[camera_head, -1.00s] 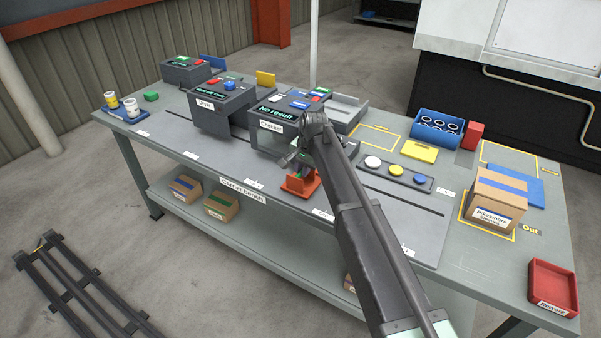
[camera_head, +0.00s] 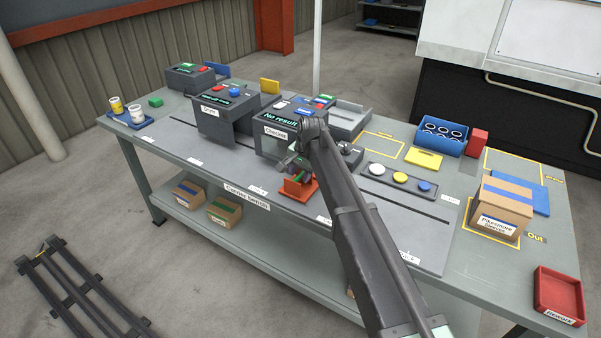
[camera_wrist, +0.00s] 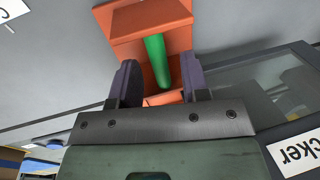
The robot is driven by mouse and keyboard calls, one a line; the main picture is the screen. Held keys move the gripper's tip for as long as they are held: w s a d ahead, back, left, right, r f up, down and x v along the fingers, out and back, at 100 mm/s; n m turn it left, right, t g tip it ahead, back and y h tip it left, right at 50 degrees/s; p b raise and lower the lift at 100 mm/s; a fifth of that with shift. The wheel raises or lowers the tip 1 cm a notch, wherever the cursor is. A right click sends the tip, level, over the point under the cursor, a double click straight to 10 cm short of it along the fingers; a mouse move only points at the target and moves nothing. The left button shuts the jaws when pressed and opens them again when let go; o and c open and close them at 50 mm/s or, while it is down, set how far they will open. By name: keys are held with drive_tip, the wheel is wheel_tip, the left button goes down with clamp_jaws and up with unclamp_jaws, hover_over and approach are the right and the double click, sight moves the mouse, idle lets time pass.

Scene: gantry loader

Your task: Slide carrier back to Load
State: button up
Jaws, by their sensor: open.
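The carrier is an orange-red block (camera_head: 299,188) with a green upright bar. It stands on the bench track in front of the Checker machine (camera_head: 277,129). In the wrist view the orange block (camera_wrist: 150,22) and its green bar (camera_wrist: 156,60) show clearly. My gripper (camera_wrist: 159,78) is open, with one dark finger on each side of the green bar and gaps visible between. In the head view my gripper (camera_head: 296,168) is at the carrier, partly hidden by my arm. The small front-edge labels are too small to read, so I cannot tell which marks Load.
The Dryer machine (camera_head: 224,115) stands left of the Checker. A tray of cups (camera_head: 128,118) is at the far left end. Round buttons (camera_head: 400,177), a blue bin (camera_head: 440,134), a cardboard box (camera_head: 500,207) and a red tray (camera_head: 559,294) are to the right. The front strip left of the carrier looks clear.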

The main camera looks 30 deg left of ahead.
drive_tip(key=shift+r, duration=0.1)
wheel_tip(320, 180, up, 10)
drive_tip(key=d+p, duration=0.2)
drive_tip(key=p, duration=0.8)
drive_tip(key=shift+r+p, duration=0.25)
drive_tip(key=shift+p, duration=0.1)
